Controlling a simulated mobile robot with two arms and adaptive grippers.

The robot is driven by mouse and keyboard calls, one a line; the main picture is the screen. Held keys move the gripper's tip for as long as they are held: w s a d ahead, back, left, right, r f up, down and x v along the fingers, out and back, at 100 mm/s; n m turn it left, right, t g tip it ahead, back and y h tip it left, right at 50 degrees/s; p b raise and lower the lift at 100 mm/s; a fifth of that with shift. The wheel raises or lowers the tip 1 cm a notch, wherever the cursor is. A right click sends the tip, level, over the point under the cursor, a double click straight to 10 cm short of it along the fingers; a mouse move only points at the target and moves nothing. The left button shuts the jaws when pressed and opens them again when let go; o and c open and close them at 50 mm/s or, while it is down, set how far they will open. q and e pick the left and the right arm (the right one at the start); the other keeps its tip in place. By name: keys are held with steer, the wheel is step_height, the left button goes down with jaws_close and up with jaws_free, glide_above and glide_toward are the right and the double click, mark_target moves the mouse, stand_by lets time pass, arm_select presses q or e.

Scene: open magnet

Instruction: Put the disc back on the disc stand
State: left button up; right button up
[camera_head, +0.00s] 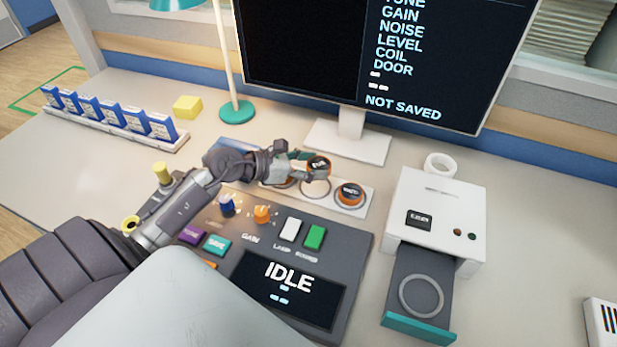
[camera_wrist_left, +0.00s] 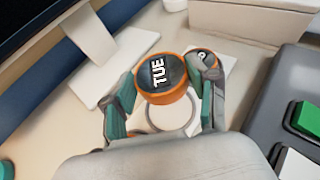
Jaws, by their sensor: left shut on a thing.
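An orange disc with a dark top marked "TUE" (camera_head: 318,163) is in my left gripper (camera_head: 311,169); it also shows in the left wrist view (camera_wrist_left: 160,78) between the two fingers (camera_wrist_left: 163,84). It appears held above the white disc stand (camera_head: 330,199), near an empty ring-marked place (camera_head: 315,188). That ring is partly hidden below the disc in the left wrist view (camera_wrist_left: 174,118). Another orange disc (camera_head: 350,194) sits on the stand to the right. An orange edge left of the ring is mostly hidden by the gripper. My right gripper is not in view.
A grey control panel (camera_head: 355,245) reading "IDLE" lies in front of the stand. To the right, a white machine (camera_head: 445,195) has its drawer (camera_head: 419,300) out. The monitor base (camera_head: 350,142) is close behind the stand. A blue-cased row (camera_head: 110,110) stands at left.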

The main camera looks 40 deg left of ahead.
mark_target(309, 190)
arm_select(q)
steer(key=shift+a+f, duration=0.25)
steer(key=shift+a, duration=0.1)
steer(key=shift+a+f, duration=0.1)
steer(key=shift+f, duration=0.1)
step_height(309, 190, down, 3)
steer(key=shift+r, duration=0.2)
steer(key=shift+f, duration=0.5)
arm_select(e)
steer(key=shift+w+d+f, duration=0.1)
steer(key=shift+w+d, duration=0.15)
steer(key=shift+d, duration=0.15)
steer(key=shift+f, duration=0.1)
arm_select(q)
steer(key=shift+f+b, duration=0.65)
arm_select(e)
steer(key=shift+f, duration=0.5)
arm_select(q)
steer(key=o, duration=1)
steer(key=shift+o, duration=0.9)
steer(key=shift+f, duration=0.1)
